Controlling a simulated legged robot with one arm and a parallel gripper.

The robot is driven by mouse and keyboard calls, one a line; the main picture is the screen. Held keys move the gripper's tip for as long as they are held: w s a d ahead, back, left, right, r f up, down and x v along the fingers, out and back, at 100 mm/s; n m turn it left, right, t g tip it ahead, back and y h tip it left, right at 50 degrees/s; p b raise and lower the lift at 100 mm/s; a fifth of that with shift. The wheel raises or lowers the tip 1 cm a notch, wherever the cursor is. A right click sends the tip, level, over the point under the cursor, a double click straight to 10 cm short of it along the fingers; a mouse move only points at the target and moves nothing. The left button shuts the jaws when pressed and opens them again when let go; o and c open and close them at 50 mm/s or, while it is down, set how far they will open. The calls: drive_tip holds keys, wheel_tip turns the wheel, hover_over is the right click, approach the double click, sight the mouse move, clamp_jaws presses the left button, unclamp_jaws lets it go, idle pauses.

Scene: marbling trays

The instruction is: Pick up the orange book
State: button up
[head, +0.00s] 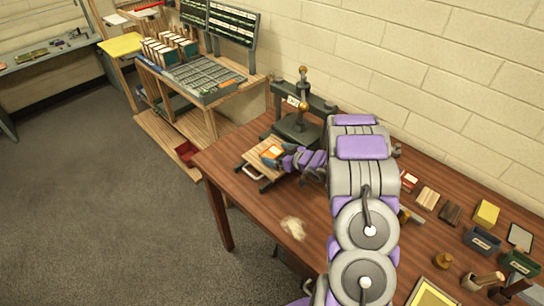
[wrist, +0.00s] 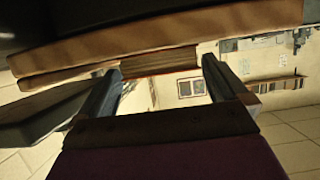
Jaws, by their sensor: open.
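The orange book (head: 271,151) lies on a wooden board (head: 257,164) of the press (head: 297,125), on the brown table. My gripper (head: 286,160) reaches in from the right at the book's near right edge, and it partly hides the book. In the wrist view my gripper (wrist: 160,72) is open, with one finger on each side of the book's page block (wrist: 160,61). The board (wrist: 230,22) shows there beside the book. I cannot tell whether the fingers touch the book.
The press has a dark upright frame and a brass-coloured knob behind the book. To the right on the table (head: 235,165) are small blocks, a yellow block (head: 486,212) and dark bins (head: 482,241). A pale patch (head: 293,228) lies near the front edge. A workbench stands behind on the left.

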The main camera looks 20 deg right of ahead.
drive_tip(key=shift+x, duration=0.95)
drive_tip(key=c, duration=0.8)
